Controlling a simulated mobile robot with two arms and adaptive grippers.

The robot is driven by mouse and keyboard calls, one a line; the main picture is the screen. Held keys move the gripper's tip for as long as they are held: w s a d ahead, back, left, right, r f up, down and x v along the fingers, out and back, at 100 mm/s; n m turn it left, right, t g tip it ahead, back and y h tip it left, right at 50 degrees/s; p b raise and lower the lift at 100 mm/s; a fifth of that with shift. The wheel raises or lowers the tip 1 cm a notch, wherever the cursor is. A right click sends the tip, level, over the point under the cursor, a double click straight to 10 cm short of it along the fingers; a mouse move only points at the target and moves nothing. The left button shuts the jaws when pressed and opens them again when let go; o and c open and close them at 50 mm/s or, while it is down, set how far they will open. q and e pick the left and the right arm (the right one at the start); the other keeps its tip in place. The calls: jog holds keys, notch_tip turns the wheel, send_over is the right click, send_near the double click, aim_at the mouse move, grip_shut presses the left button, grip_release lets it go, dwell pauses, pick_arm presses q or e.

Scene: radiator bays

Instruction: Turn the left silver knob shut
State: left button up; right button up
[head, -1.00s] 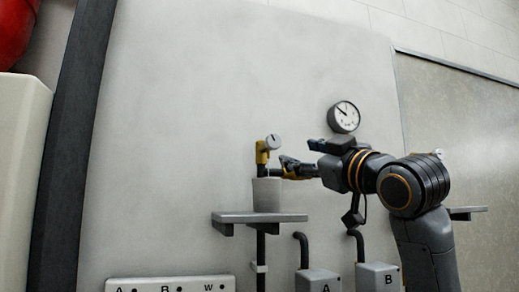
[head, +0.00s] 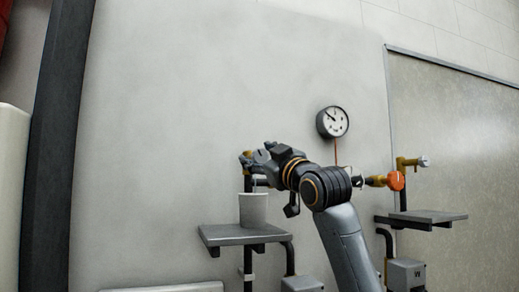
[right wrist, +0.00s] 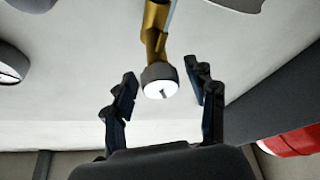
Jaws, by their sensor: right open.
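The left silver knob (right wrist: 160,82) has a round pale face with a dark mark and sits on the end of a brass valve pipe (right wrist: 154,28) in the right wrist view. My right gripper (right wrist: 160,76) is open, with one finger on each side of the knob and a gap on both sides. In the head view my right gripper (head: 258,160) is in front of the left valve and mostly hides the knob. A little brass (head: 246,160) shows beside it. My left gripper is not in view.
A pale cup (head: 253,208) stands under the left valve on a grey shelf (head: 220,234). A round gauge (head: 332,122) is on the wall. To the right are an orange-red round part (head: 396,181), another silver knob (head: 424,162) and a second shelf (head: 428,216).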

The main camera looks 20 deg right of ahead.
jog(key=shift+w, duration=0.1)
jog(key=shift+c, duration=1)
jog(key=c, duration=0.9)
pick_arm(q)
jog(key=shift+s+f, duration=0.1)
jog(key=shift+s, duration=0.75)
pick_arm(e)
jog(key=shift+c, duration=0.2)
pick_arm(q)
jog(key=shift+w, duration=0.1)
pick_arm(e)
jog(key=shift+n, duration=0.4)
jog(key=shift+n+g+y, duration=0.5)
jog(key=shift+n, duration=0.7)
jog(key=n+g+y, duration=0.1)
jog(key=n, duration=0.3)
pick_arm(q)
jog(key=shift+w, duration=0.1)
pick_arm(e)
jog(key=n+g, duration=0.1)
jog(key=n, duration=0.2)
jog(key=n+g, duration=0.1)
jog(key=n, duration=0.2)
jog(key=shift+a+f+g, duration=0.1)
jog(key=shift+f+g, duration=0.1)
jog(key=shift+g, duration=0.2)
jog(key=shift+n, duration=0.3)
